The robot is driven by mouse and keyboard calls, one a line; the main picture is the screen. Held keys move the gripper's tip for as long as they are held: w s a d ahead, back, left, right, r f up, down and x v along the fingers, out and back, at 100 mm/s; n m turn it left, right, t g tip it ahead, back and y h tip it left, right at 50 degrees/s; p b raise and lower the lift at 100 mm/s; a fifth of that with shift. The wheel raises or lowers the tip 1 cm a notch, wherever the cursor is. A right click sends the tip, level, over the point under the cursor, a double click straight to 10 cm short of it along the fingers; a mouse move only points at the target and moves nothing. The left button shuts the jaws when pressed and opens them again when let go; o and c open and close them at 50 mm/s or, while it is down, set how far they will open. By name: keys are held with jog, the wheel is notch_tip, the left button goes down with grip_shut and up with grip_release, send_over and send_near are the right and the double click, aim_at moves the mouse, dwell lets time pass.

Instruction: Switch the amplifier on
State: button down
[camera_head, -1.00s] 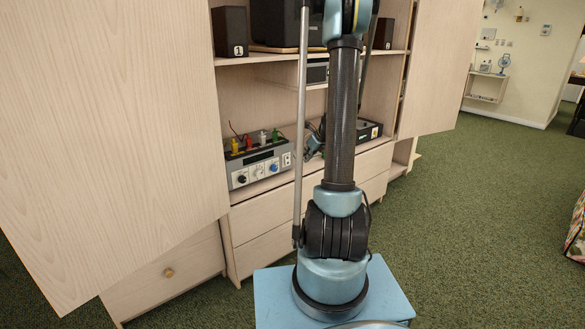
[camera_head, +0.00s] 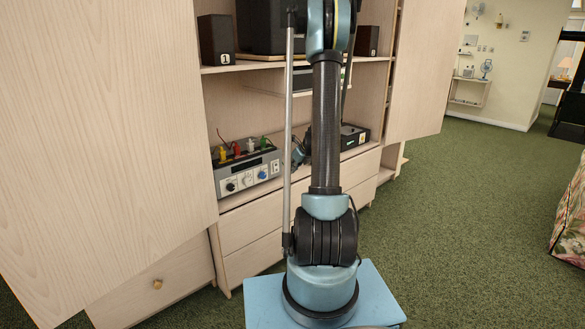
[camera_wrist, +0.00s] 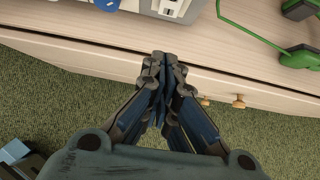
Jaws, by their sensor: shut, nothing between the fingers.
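The amplifier appears to be the grey box (camera_head: 236,181) with knobs on its front and coloured plugs on top, on the cabinet shelf in the head view. Its lower front shows at the top edge of the wrist view, with a blue knob (camera_wrist: 107,4) and a pale rocker-like switch panel (camera_wrist: 173,7). My gripper (camera_wrist: 163,62) is shut and empty, its tips in front of the shelf edge, below the switch panel and apart from it. In the head view the gripper is small and partly hidden behind my arm, just right of the amplifier.
A black device (camera_head: 354,137) sits farther right on the shelf. Drawers with wooden knobs (camera_wrist: 238,101) are below. A large cabinet door (camera_head: 95,120) stands at left. Green carpet (camera_head: 450,220) is open at right.

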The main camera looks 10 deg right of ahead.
aim_at(276, 167)
jog(key=x, duration=0.5)
jog(key=w+r+x, duration=0.1)
jog(key=x, duration=0.2)
jog(key=shift+w+a, duration=0.1)
jog(key=shift+a, duration=0.3)
jog(key=shift+w+a, duration=0.3)
jog(key=shift+w, duration=0.3)
jog(key=shift+w+a, duration=0.1)
